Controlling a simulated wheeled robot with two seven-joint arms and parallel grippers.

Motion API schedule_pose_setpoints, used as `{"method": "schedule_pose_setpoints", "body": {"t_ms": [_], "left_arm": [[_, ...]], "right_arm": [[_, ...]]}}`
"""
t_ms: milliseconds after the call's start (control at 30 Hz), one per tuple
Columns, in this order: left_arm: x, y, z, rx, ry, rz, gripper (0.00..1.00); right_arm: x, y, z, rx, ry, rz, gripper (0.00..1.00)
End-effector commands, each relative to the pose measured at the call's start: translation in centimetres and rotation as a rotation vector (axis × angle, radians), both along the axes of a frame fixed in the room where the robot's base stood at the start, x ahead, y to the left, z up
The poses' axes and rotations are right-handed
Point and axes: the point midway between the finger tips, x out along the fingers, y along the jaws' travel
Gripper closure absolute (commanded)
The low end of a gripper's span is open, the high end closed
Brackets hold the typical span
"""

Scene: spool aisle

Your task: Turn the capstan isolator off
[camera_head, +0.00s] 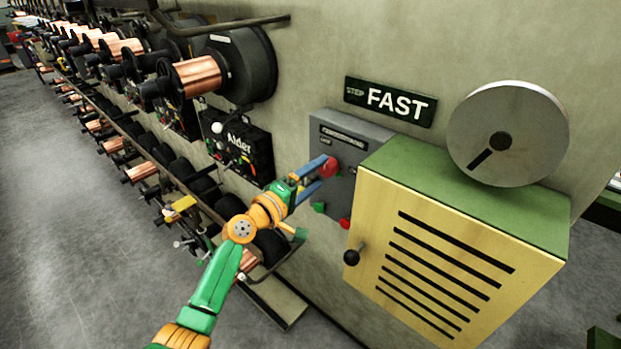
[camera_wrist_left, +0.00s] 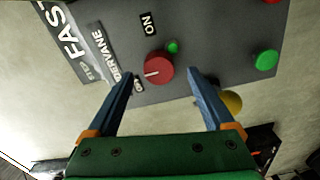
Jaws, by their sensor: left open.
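A red round knob (camera_head: 330,167) sits on the grey control box (camera_head: 352,135) on the wall. In the left wrist view the red knob (camera_wrist_left: 159,67) carries a pale pointer line towards its left side. An ON label (camera_wrist_left: 148,23) is beside it, and a partly hidden label (camera_wrist_left: 138,86) lies near the left fingertip. The box's nameplate is only partly readable, so I cannot confirm the capstan name. My left gripper (camera_head: 317,177) is open at the box; its blue fingers (camera_wrist_left: 160,78) lie either side of the knob's near side, with contact unclear. My right gripper is not in view.
Green (camera_wrist_left: 266,60) and red (camera_wrist_left: 271,2) buttons are on the same box. A yellow slatted cabinet (camera_head: 380,220) with a black knob handle (camera_head: 351,257) juts out at right. A grey disc (camera_head: 508,133) is above it. Copper spools (camera_head: 195,76) line the left wall.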

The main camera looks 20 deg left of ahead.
Motion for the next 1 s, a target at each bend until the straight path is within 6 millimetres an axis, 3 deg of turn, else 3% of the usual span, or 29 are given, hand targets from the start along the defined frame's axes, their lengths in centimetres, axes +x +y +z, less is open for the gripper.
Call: {"method": "schedule_pose_setpoints", "body": {"t_ms": [133,300,700,767,867,967,1000], "left_arm": [[-2.8,1.0,-0.1,0.004,0.001,-0.001,0.14],[-4.5,1.7,-0.1,0.001,0.001,0.000,0.14],[-4.6,1.7,0.0,0.000,0.001,0.001,0.14],[-4.6,1.8,-0.9,0.013,0.016,0.008,0.14],[-4.7,2.4,-6.4,0.103,0.117,0.047,0.14],[-6.8,3.1,-16.4,0.294,0.297,0.077,0.14],[-8.5,3.2,-20.5,0.387,0.372,0.070,0.14]], "right_arm": [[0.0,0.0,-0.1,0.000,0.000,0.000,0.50],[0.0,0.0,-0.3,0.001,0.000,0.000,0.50],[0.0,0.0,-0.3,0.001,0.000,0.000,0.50],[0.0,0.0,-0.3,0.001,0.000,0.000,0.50],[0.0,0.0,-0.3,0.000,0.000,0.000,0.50],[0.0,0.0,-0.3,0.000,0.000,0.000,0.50],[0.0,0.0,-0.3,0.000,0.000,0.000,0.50]]}}
